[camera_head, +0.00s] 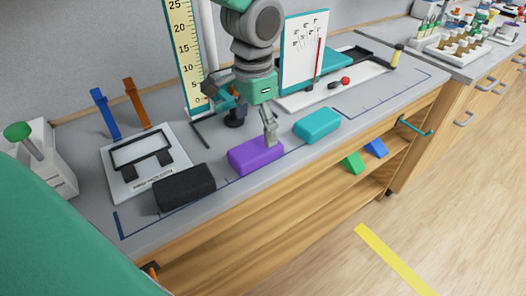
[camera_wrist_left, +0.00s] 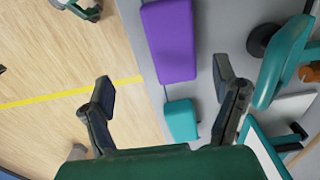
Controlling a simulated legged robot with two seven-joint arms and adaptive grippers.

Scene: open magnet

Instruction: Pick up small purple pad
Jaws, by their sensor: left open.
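The small purple pad (camera_head: 256,156) lies on the grey bench near its front edge, between a black pad (camera_head: 184,187) and a teal pad (camera_head: 317,124). In the left wrist view the purple pad (camera_wrist_left: 168,40) lies ahead of the fingers. The teal pad (camera_wrist_left: 181,120) shows between them. My left gripper (camera_head: 264,130) hangs above the bench, fingers down, close to the purple pad's back right part. Its fingers (camera_wrist_left: 163,88) are spread, with nothing held. Its far finger is hard to make out in the head view. My right gripper is not in view.
A white frame board (camera_head: 122,185) lies left of the pads. A yellow ruler (camera_head: 185,50) and a white panel (camera_head: 304,50) stand behind. A teal stand with a black knob (camera_head: 236,116) is close behind the gripper. Bench space right of the teal pad is clear.

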